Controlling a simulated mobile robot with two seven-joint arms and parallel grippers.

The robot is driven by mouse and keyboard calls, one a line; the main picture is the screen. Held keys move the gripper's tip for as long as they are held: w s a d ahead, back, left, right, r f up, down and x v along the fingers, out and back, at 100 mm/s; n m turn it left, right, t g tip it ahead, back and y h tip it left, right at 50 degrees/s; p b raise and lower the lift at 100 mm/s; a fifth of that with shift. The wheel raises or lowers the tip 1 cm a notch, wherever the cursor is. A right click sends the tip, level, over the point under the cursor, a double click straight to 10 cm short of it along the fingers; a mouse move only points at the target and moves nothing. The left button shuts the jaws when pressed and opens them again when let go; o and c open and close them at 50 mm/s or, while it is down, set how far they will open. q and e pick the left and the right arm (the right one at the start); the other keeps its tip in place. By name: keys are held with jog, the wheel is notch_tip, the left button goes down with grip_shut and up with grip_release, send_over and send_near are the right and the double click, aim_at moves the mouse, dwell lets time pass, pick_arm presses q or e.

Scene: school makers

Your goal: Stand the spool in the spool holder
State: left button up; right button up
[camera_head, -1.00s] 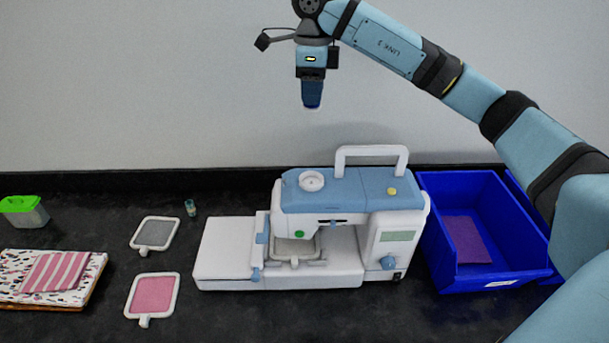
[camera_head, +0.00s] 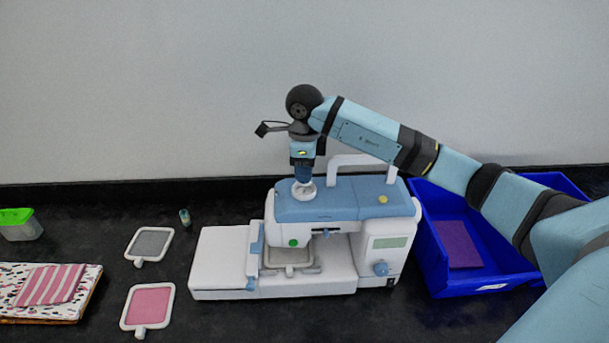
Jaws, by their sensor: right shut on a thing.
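My right gripper (camera_head: 303,162) points straight down over the back left of the white and blue sewing machine (camera_head: 340,205). It is shut on a dark blue spool (camera_head: 303,174), which hangs upright below the fingers. The spool holder, a round white ring (camera_head: 303,190) on the machine's blue top, is directly under the spool. The spool's lower end overlaps the holder in this view; I cannot tell whether it is inside it or just above. The fingers hide the spool's upper part. My left gripper is not in view.
The machine's white handle (camera_head: 362,162) rises just right of my gripper. A blue bin (camera_head: 455,285) with a purple sheet stands to the right, partly behind my arm. To the left lie two hoops, folded fabric (camera_head: 50,287), a green-lidded box (camera_head: 20,225) and a small teal-capped tube (camera_head: 184,216).

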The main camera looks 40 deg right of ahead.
notch_tip(320, 180, down, 3)
jog(key=shift+r, duration=0.1)
jog(key=shift+f, duration=0.4)
jog(key=o, duration=0.9)
jog(key=shift+r, duration=0.15)
